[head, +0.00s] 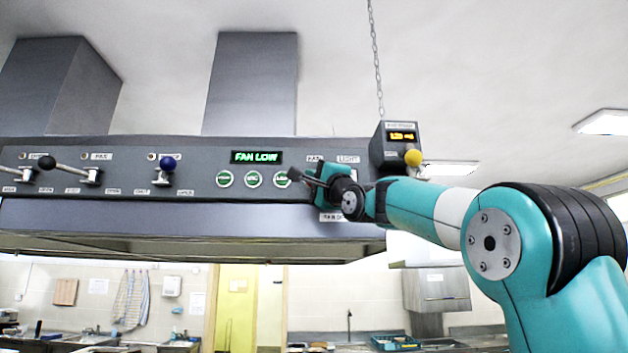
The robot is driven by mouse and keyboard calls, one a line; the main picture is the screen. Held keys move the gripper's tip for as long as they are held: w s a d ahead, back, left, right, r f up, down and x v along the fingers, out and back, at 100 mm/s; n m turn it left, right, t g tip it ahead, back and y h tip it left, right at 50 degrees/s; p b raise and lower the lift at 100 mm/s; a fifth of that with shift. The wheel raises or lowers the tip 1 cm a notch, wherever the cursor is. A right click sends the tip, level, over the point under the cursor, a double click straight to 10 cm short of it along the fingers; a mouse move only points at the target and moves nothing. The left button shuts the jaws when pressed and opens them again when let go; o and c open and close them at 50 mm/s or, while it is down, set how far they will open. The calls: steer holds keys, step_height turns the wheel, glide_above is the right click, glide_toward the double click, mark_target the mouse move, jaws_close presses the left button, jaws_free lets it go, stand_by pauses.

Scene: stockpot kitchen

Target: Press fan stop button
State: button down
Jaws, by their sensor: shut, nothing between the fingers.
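The hood's control panel (110,178) runs across the left and middle of the head view. Its green display (256,157) reads FAN LOW. Below the display sit round green-lit buttons: a left one (224,179), a middle one (253,179) and a right one (282,178); their labels are too small to read surely. My gripper (292,175) is shut and empty, its tips at the right button's right edge. I cannot tell whether they touch it. My gripper and wrist hide the panel to the right of that button, so I cannot tell which button is the fan stop.
Levers with a black knob (47,162) and a blue knob (168,163) stick out at the panel's left. A hanging control box (391,148) with a yellow knob (413,157) is close above my forearm, its chain (375,60) rising to the ceiling.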

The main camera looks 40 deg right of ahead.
steer(key=shift+w+d, duration=0.25)
steer(key=shift+w, duration=0.1)
stand_by(0.5)
stand_by(0.3)
steer(key=shift+s+a+b, duration=0.45)
steer(key=shift+s+b, duration=0.1)
steer(key=shift+s, duration=0.15)
steer(key=shift+s+a+b, duration=0.7)
steer(key=shift+s, duration=0.35)
steer(key=shift+s+a+b, duration=0.7)
steer(key=shift+s, duration=0.3)
